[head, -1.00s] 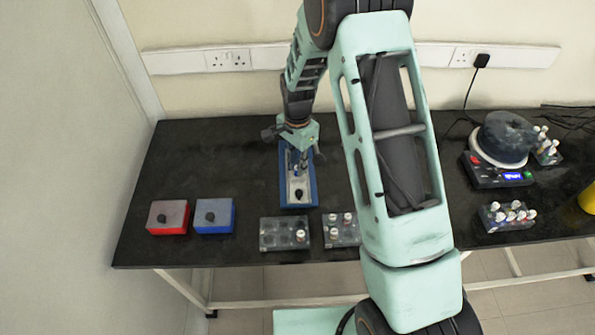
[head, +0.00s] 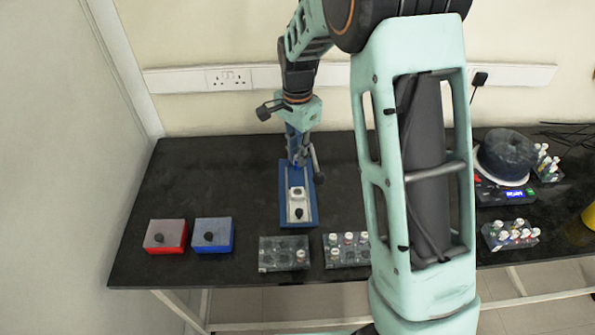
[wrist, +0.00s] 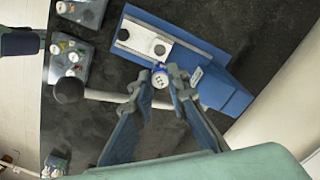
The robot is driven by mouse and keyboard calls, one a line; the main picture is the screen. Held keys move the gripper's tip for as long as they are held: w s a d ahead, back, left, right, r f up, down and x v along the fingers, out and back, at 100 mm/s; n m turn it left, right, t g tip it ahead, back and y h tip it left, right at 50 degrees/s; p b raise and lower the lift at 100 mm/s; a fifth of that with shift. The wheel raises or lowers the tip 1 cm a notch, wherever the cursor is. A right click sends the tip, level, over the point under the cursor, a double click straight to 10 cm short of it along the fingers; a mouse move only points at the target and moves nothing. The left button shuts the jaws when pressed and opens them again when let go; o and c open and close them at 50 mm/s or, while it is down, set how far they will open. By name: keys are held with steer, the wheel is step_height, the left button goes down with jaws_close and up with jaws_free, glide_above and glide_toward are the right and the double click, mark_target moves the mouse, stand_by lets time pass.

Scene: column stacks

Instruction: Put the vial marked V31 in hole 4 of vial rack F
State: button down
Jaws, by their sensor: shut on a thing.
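My gripper (head: 300,163) is over the back part of a blue tray (head: 284,205) with a pale insert. In the wrist view my gripper (wrist: 167,82) is shut on a small vial (wrist: 160,79) with a whitish cap; its marking is too small to read. Racks with white-capped vials stand at the bench front: one nearly empty rack (head: 270,256) with a cap at its right, and a fuller rack (head: 345,252) beside it, partly behind my arm. I cannot read any rack letter or hole number, so I cannot tell which is rack F.
At right are a round dark device (head: 505,155), another vial rack (head: 510,236) and a rack behind (head: 546,165). The bench at back left is clear.

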step_height(320, 180, up, 5)
steer(key=shift+f, duration=0.2)
steer(key=shift+r, duration=0.3)
steer(key=shift+s+a, duration=0.15)
steer(key=shift+s, duration=0.05)
steer(key=shift+s+a+f+n+b, duration=0.95)
steer(key=shift+s+a+f, duration=0.45)
steer(key=shift+s+f, duration=1.25)
steer(key=shift+s+a+f+n+b, duration=0.8)
steer(key=shift+s+a+f+n, duration=0.4)
steer(key=shift+s+f, duration=1.45)
steer(key=shift+s+a+f+n+b, duration=0.85)
steer(key=shift+s+a+f, duration=0.7)
steer(key=shift+s+f, duration=1.1)
steer(key=shift+w+f, duration=0.15)
steer(key=shift+w, duration=0.05)
steer(key=shift+f+b, duration=0.75)
steer(key=shift+b, duration=0.15)
steer(key=shift+f+b, duration=0.4)
